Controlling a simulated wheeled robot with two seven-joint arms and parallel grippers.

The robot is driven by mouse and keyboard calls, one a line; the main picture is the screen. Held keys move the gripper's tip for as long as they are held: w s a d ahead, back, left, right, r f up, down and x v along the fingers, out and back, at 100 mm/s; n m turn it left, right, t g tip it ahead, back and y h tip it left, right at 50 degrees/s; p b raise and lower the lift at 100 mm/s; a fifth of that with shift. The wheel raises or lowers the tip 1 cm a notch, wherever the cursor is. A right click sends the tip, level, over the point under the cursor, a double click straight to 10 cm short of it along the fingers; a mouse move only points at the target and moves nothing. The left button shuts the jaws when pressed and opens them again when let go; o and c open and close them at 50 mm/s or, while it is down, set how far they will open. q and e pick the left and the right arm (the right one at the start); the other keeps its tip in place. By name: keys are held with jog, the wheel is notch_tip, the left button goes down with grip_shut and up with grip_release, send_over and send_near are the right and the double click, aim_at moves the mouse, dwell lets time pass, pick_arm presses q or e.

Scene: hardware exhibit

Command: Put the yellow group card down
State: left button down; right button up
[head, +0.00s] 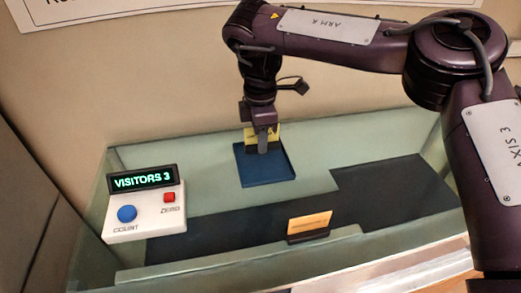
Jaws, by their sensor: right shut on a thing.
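The yellow group card (250,136) is between the fingers of my right gripper (262,142), over the back part of a blue tray (265,172). The fingers hide part of the card, and I cannot tell whether it touches the tray. My right arm reaches in from the right, with the gripper pointing down. An orange card (309,222) stands upright in a dark holder (307,237) near the front. My left gripper is not in view.
The pale green case has raised walls. A dark area (395,185) at the right is clear.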

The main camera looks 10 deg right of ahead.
notch_tip(320, 180, down, 3)
jog(key=shift+f, duration=0.35)
jog(key=shift+f, duration=0.15)
jog(key=o, duration=1)
jog(key=shift+c, duration=0.2)
notch_tip(320, 180, up, 12)
jog(key=shift+r+p, duration=0.2)
jog(key=shift+p, duration=0.35)
